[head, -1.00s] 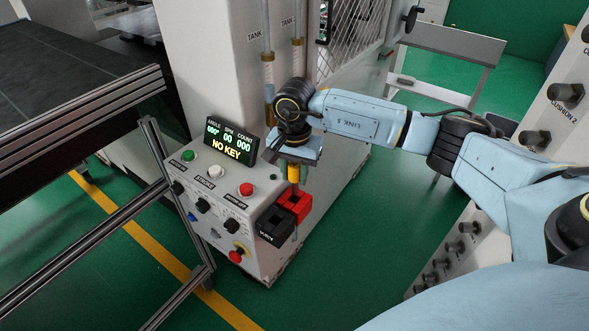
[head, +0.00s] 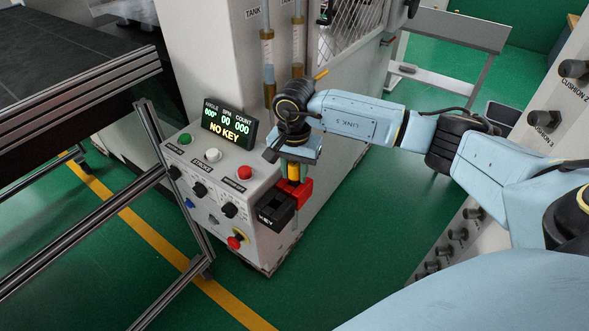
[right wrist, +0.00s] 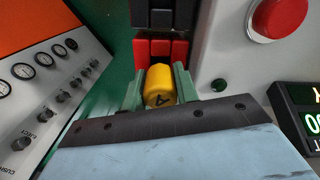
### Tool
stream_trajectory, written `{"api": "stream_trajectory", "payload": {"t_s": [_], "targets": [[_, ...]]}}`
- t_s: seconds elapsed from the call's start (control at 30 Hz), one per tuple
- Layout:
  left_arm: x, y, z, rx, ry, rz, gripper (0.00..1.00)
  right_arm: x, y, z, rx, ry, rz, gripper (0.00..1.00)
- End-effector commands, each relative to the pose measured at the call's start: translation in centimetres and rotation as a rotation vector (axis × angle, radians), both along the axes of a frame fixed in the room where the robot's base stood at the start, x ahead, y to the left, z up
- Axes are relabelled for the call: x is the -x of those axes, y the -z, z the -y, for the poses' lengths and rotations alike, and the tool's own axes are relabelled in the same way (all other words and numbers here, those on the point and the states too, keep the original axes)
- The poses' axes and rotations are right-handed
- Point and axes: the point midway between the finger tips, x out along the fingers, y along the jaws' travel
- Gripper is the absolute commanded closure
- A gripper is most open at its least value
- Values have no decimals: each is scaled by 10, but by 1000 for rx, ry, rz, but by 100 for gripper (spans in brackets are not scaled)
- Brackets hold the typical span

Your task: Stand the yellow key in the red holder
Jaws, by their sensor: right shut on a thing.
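The yellow key (head: 293,172) is upright below my right gripper (head: 294,170) in the head view. In the right wrist view the key (right wrist: 160,84) sits between the two green fingers of the gripper (right wrist: 158,88). The gripper is shut on it. The red holder (head: 303,190) is on the console's right side, directly under the key. Its red block also shows in the right wrist view (right wrist: 146,49), just beyond the key. The key's lower end meets the holder's top in the picture; I cannot tell how deep it sits. My left gripper is out of view.
A black holder (head: 275,211) marked KEY adjoins the red one. The console (head: 232,182) carries buttons, knobs and a display (head: 229,131) reading NO KEY. A metal frame (head: 172,180) stands left. Green floor is open to the right.

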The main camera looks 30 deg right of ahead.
Motion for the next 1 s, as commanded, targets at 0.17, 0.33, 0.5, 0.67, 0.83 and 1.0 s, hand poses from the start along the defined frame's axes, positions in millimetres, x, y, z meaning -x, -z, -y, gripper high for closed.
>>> {"api": "stream_trajectory", "payload": {"t_s": [0.17,0.33,0.5,0.67,0.83,1.0], "targets": [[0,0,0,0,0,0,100,0,-1,0,0,0,1,94],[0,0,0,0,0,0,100,0,-1,0,0,0,1,57],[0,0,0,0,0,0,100,0,-1,0,0,0,1,44],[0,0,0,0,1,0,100,0,0,0,0,0,1,44],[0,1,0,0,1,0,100,-1,-9,0,0,0,5,44],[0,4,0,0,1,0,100,-2,-39,0,-1,0,11,44]]}}
